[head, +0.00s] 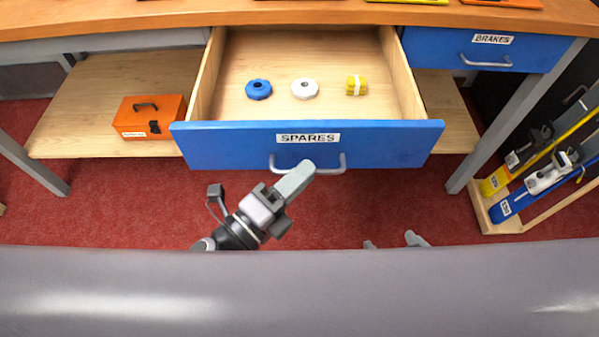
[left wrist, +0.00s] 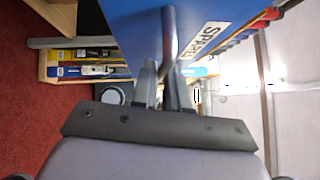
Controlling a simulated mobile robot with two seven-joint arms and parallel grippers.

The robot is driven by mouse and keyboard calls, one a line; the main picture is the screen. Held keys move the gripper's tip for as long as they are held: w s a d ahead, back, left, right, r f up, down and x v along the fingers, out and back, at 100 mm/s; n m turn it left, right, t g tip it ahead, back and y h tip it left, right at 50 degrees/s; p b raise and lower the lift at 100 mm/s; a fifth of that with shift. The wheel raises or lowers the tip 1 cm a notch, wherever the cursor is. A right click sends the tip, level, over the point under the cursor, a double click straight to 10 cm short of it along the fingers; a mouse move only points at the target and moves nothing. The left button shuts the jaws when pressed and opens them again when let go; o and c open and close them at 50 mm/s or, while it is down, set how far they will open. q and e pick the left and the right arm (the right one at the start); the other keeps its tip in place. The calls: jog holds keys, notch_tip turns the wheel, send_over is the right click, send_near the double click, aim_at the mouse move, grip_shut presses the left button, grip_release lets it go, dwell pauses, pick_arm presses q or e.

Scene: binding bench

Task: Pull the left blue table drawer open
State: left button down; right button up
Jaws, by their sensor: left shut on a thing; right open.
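The left blue table drawer (head: 220,144), labelled SPARES, stands pulled out from under the wooden table. Its front also shows in the left wrist view (left wrist: 150,30). Its grey bar handle (head: 342,164) is on the front below the label. My left gripper (head: 304,170) is at the handle's middle and is shut on it; in the left wrist view the fingers (left wrist: 165,88) meet at the handle (left wrist: 169,45). Inside the drawer lie a blue round piece (head: 258,89), a white round piece (head: 305,88) and a yellow bundle (head: 356,85). My right gripper (head: 396,242) is open and empty, mostly hidden at the lower edge.
A second blue drawer labelled BRAKES (head: 430,48) is shut at the right. An orange box (head: 150,117) sits on the lower shelf (head: 65,130) at the left. A wooden rack (head: 500,226) with yellow and blue tools stands at the right. Red floor is clear before the drawer.

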pick_arm(q)
jog(key=c, duration=1.2)
grip_release()
jog(key=r+v, duration=0.1)
jog(key=v, duration=0.6)
jog(key=shift+f+b, duration=0.35)
jog(key=shift+f, duration=0.2)
jog(key=shift+a, duration=0.1)
jog(key=s+a+f+n+g+y, duration=0.15)
jog(key=a+f+n+y, duration=1.1)
jog(key=n, duration=1.25)
notch_tip(320, 180, up, 12)
jog(key=s+a+n+g+p, duration=0.1)
jog(key=a+p, duration=0.2)
jog(key=p, duration=1.4)
jog(key=shift+s+h, duration=0.35)
